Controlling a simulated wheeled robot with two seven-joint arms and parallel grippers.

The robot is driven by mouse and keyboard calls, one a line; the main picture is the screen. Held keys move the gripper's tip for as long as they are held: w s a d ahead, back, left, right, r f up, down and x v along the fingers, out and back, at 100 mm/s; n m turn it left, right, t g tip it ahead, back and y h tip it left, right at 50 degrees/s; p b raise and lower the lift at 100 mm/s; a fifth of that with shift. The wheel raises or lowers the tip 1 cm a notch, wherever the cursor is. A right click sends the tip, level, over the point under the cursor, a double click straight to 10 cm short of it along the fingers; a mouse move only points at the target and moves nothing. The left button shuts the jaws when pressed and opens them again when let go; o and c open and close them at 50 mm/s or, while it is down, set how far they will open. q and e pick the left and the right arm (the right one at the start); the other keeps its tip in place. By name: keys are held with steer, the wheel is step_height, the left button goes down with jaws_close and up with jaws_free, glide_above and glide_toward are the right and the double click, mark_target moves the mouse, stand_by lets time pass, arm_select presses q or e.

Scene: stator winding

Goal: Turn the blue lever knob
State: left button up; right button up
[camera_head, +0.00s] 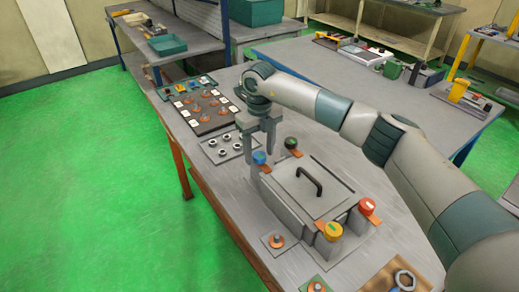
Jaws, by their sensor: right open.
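The blue lever knob (259,157) sits at the back left corner of a grey box-like fixture (300,186) on the workbench. My right gripper (259,150) points down over the blue knob, with one finger on each side of it. Its jaws are open. I cannot tell whether the fingers touch the knob. My left gripper is not in view.
The fixture carries a black handle (309,181), a dark green knob (290,142), a red knob (367,206) and a yellow knob (332,231). Left of the gripper lie a plate with rings (222,146) and a dark parts board (203,112). My right arm spans the right side.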

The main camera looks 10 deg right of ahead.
steer(key=c, duration=1)
steer(key=shift+c, duration=0.2)
